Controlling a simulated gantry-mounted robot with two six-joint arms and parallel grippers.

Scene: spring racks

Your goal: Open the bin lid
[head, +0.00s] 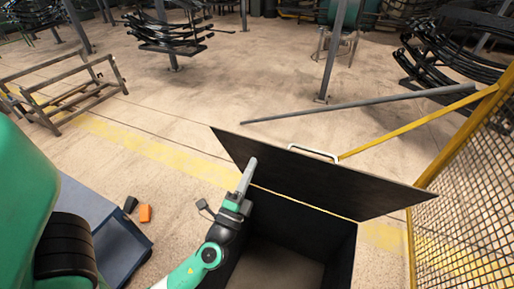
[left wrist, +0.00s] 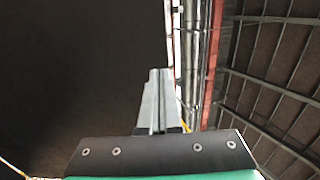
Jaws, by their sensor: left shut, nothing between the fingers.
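The black bin (head: 344,250) stands open at the bottom centre of the head view, its inside visible. Its dark lid (head: 320,183) is raised and tilted along the far side of the bin, with a white handle (head: 314,152) at its upper edge. My left gripper (head: 250,168) is shut and empty, pointing up in front of the left part of the lid. Contact with the lid cannot be told. In the left wrist view the shut fingers (left wrist: 158,100) are beside a large dark surface, likely the lid's underside. My right gripper is out of view.
A yellow mesh fence (head: 465,190) stands close on the right. Metal racks (head: 70,95) and spring stacks stand farther back. The floor between is mostly clear.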

